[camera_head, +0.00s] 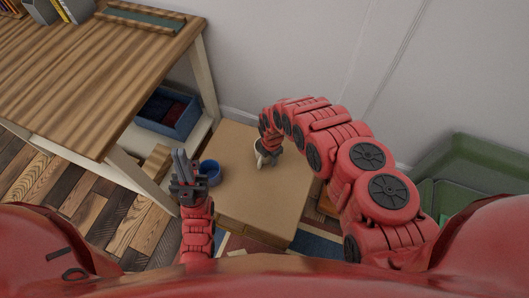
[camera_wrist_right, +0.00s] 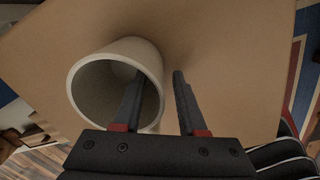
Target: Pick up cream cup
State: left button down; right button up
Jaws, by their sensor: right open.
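The cream cup (camera_head: 259,160) is on top of a brown cardboard-coloured box (camera_head: 235,195), partly hidden by my right gripper (camera_head: 268,150) in the head view. In the right wrist view the cream cup (camera_wrist_right: 152,58) shows its open mouth toward the camera. My right gripper (camera_wrist_right: 155,82) is open, with its left finger at the cup's mouth and its right finger outside. The cup's wall lies between the fingers; contact cannot be told. My left gripper (camera_head: 180,153) points upward in the picture, left of the blue cup (camera_head: 213,170); its finger gap is unclear.
A wooden table (camera_head: 95,75) with books and a tray stands at the left. A blue bin (camera_head: 170,118) sits on its lower shelf. A green bin (camera_head: 470,165) stands at the right. A pale wall is behind the box. The box top's front part is clear.

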jog(key=shift+r, duration=0.1)
grip_shut()
dwell(1.2)
